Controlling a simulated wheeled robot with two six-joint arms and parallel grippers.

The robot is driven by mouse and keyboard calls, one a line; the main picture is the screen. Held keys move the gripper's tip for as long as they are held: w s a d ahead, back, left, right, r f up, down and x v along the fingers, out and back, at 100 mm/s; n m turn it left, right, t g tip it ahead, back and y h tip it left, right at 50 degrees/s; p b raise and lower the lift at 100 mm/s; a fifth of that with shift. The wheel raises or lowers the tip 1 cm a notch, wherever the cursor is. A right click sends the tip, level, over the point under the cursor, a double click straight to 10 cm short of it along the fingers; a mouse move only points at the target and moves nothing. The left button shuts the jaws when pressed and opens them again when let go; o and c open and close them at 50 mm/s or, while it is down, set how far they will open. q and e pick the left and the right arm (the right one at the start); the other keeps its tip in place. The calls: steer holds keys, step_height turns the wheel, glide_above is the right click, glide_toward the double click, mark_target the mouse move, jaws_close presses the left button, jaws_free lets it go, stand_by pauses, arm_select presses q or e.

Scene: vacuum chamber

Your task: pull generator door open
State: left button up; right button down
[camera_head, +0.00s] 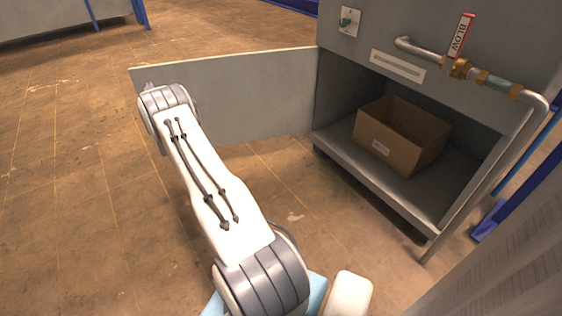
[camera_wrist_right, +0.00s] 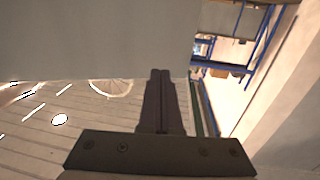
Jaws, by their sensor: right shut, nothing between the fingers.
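The generator door (camera_head: 255,95) is a flat grey panel in the head view. It stands swung wide open to the left of the grey cabinet (camera_head: 460,85), hinged at the opening's left side. My right arm reaches up to the door's far left end, and its wrist hides most of the right gripper there. In the right wrist view my right gripper (camera_wrist_right: 161,74) is shut and empty. Its fingertips overlap the edge of a grey panel (camera_wrist_right: 90,40), likely the door; I cannot tell whether they touch it. My left gripper is not in view.
An open cardboard box (camera_head: 385,147) sits inside the cabinet on its floor (camera_head: 385,180). A metal pipe (camera_head: 535,125) with a red tag (camera_head: 461,35) runs along the cabinet's front right. The brown tiled floor (camera_head: 70,200) to the left is clear.

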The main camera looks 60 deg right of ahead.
steer(key=shift+w+a, duration=0.15)
steer(key=shift+a, duration=0.15)
steer(key=shift+a, duration=0.1)
steer(key=w+a+p+v, duration=0.2)
steer(key=p+v, duration=0.4)
steer(key=v, duration=0.7)
steer(key=shift+s+a, duration=0.25)
steer(key=shift+a, duration=0.3)
